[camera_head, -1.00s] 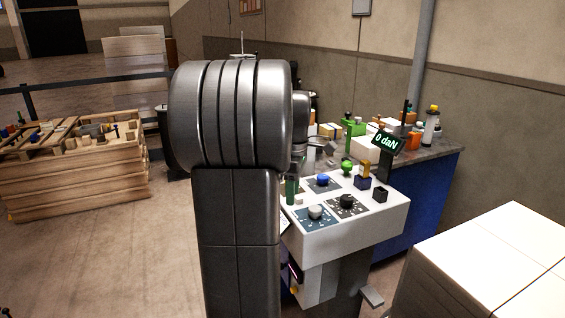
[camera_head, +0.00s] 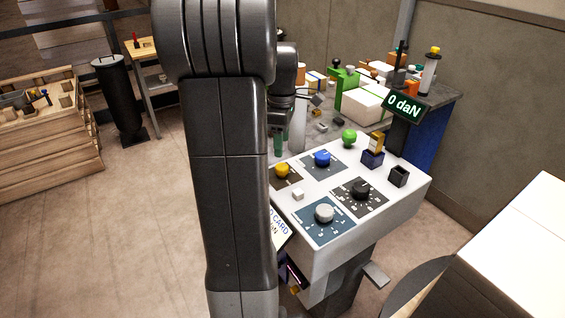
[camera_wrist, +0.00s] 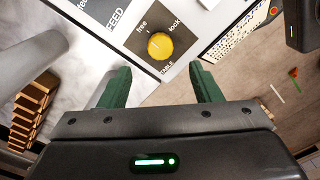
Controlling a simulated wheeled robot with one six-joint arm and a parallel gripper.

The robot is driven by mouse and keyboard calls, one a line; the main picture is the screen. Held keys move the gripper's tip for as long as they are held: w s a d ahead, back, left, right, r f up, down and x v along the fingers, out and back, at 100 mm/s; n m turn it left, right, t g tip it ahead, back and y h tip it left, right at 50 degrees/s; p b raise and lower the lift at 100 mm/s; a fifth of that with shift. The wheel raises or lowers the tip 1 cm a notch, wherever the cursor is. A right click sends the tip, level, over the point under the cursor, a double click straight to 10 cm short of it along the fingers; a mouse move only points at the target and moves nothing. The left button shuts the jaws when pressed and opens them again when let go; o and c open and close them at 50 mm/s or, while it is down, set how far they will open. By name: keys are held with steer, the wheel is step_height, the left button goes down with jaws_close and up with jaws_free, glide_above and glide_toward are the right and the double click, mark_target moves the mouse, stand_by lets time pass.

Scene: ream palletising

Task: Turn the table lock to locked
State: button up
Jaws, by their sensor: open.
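The knob also shows in the head view (camera_head: 283,170) at the left edge of the white console (camera_head: 340,238), partly beside my arm. My gripper (camera_wrist: 158,70) is open and empty, its green fingers apart from the knob. In the head view a green finger (camera_head: 278,144) hangs above and behind the knob.
A cluttered bench stands behind. A white stack (camera_head: 510,255) stands at the right.

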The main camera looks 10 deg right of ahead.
mark_target(282, 166)
step_height(282, 166, down, 8)
steer(key=shift+r, duration=0.1)
steer(key=shift+c, duration=0.5)
steer(key=c, duration=0.9)
